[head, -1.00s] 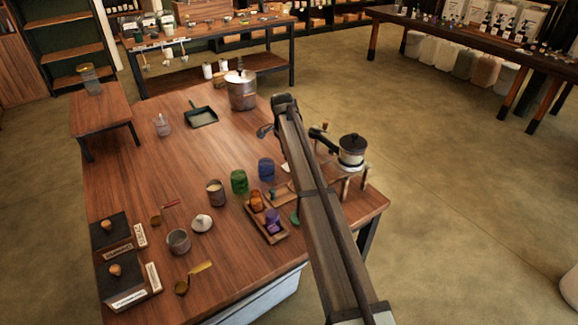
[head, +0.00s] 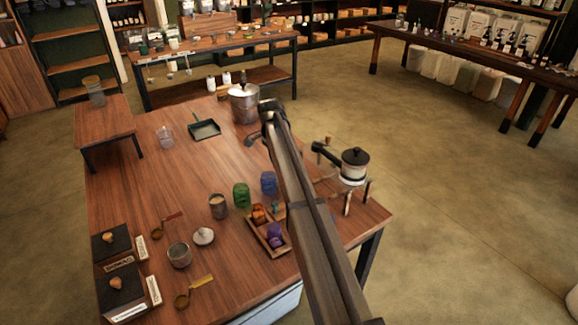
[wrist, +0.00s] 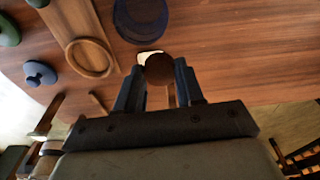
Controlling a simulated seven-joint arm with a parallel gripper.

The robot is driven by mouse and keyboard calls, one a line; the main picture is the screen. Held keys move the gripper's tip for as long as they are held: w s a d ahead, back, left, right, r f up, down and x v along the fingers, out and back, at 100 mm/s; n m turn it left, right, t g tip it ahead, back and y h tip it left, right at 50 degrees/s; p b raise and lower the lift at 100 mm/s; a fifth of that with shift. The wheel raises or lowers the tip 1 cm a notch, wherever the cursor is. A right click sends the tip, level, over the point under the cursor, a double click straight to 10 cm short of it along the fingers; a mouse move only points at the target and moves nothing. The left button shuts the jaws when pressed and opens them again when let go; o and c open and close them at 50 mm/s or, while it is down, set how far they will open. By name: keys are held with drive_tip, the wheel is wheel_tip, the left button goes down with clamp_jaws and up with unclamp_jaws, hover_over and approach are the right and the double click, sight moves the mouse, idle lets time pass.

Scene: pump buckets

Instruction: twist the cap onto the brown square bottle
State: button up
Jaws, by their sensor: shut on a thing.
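In the wrist view my gripper (wrist: 159,82) is shut on a round dark brown thing (wrist: 159,68), seen as a disc between the fingertips. Whether it is the cap or the top of a bottle I cannot tell. In the head view my own arm hides the gripper and what it holds. A small amber-brown jar (head: 259,214) stands in a wooden tray (head: 277,250) next to a purple jar (head: 275,237). I cannot make out a clearly square brown bottle.
A blue jar (wrist: 140,18) stands close beyond my fingertips. A wooden board (wrist: 112,66) with a round recess and a teal knobbed piece (wrist: 40,74) lie to the left.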

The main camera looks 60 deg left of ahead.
drive_tip(key=s+r, duration=0.3)
drive_tip(key=s, duration=0.3)
wheel_tip(320, 180, up, 3)
hover_over(257, 206)
drive_tip(key=shift+s+f, duration=0.1)
drive_tip(key=shift+f, duration=0.1)
drive_tip(key=shift+d+f+m, duration=0.1)
drive_tip(key=shift+m, duration=0.2)
drive_tip(key=shift+f, duration=0.1)
drive_tip(key=shift+f, duration=1.7)
drive_tip(key=shift+f, duration=1.2)
idle(0.4)
drive_tip(key=o, duration=1.1)
drive_tip(key=shift+c, duration=0.4)
